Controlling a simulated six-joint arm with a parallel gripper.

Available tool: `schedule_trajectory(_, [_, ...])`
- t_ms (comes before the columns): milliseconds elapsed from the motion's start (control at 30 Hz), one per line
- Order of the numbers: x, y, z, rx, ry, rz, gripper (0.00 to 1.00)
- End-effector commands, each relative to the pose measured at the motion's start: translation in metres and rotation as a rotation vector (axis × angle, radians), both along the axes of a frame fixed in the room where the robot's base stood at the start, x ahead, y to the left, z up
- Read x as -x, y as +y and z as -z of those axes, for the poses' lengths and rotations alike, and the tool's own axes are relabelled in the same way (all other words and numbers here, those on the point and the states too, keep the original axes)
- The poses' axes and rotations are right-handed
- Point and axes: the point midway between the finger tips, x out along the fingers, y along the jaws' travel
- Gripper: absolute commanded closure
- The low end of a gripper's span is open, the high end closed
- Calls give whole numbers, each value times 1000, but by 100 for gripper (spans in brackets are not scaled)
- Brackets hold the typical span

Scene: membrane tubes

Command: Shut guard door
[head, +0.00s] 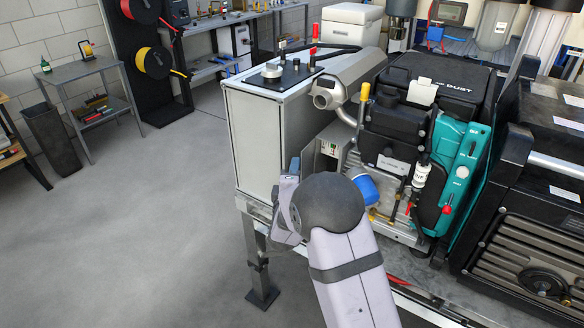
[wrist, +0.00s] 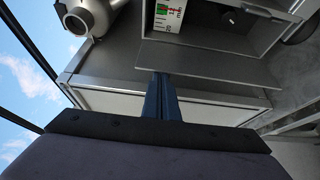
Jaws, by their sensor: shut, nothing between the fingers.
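A small grey box (wrist: 275,45) hangs open in the wrist view, with a white scale marked green and red (wrist: 168,15) and a dark knob inside. A flat grey panel, seemingly its guard door (wrist: 205,62), stands out from the opening's near edge. My gripper (wrist: 161,78) is shut and empty, its dark blue fingers together. The tips are at the panel's near edge; whether they touch it I cannot tell. In the head view the box (head: 333,146) sits beside the large cabinet, and my gripper (head: 294,165) is partly hidden by my wrist.
The large light-grey cabinet (head: 262,140) stands left of the box. A metal pipe and muffler (head: 328,98) are above. The black and teal engine (head: 455,165) and a blue cylinder (head: 367,188) crowd the right. Open floor (head: 150,230) lies to the left.

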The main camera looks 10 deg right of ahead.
Motion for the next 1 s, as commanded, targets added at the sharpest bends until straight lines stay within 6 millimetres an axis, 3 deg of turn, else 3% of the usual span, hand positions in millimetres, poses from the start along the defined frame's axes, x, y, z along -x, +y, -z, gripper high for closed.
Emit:
schedule_trajectory(267, [10,-14,2,2,1,-57,100])
schedule_trajectory(1000, [30,-61,3,3,-2,-522,100])
